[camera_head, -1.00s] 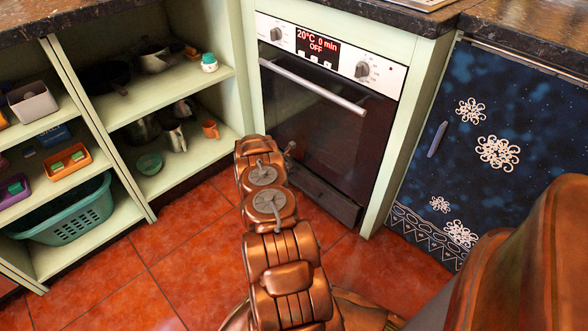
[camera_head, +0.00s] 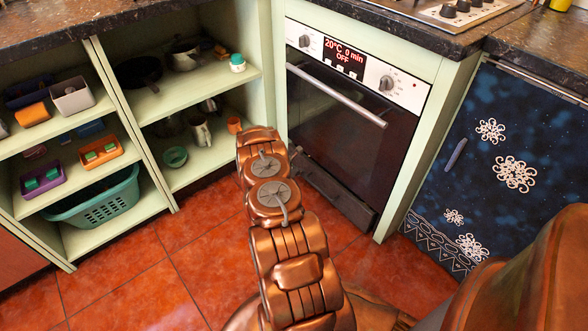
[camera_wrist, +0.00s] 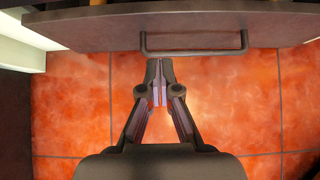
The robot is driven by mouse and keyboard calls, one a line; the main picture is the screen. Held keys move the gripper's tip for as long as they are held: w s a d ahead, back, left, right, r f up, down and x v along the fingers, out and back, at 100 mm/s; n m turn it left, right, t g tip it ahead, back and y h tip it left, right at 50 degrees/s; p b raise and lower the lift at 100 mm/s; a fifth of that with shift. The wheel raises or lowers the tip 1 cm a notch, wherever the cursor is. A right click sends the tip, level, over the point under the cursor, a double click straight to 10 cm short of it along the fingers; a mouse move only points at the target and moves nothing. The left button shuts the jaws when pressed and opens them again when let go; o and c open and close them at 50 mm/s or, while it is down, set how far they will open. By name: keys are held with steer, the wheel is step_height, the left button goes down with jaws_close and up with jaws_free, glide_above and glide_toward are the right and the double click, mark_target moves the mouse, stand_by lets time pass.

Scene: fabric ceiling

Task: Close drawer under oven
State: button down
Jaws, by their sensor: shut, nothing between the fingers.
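The oven (camera_head: 345,140) is built into the green cabinet, with its door shut and its display reading 20°C, 0 min, OFF. The dark drawer (camera_head: 350,205) lies low under the oven door, partly hidden by my arm. How far it stands out is hard to tell. In the wrist view, the drawer front (camera_wrist: 200,27) runs across the top with its grey bar handle (camera_wrist: 195,52). My gripper (camera_wrist: 160,62) is shut and empty. Its fingertips are close to the handle's bar, left of its middle; contact cannot be told.
Open green shelves (camera_head: 165,180) with pots, boxes and a teal basket (camera_head: 100,205) stand to the left. A blue cabinet door (camera_head: 490,160) with snowflakes is on the right. Red floor tiles (camera_head: 130,295) are clear in front of the shelves.

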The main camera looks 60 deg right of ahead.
steer(key=s+v, duration=0.1)
steer(key=v, duration=0.4)
steer(key=b, duration=1)
glide_toward(318, 172)
steer(key=d+f, duration=0.1)
steer(key=f, duration=0.2)
steer(key=d+f, duration=0.1)
steer(key=f, duration=0.1)
steer(key=shift+s+d, duration=0.35)
steer(key=shift+s+d+r+b, duration=0.1)
steer(key=shift+s+d+b, duration=0.1)
steer(key=shift+d+b, duration=0.4)
steer(key=shift+d, duration=0.15)
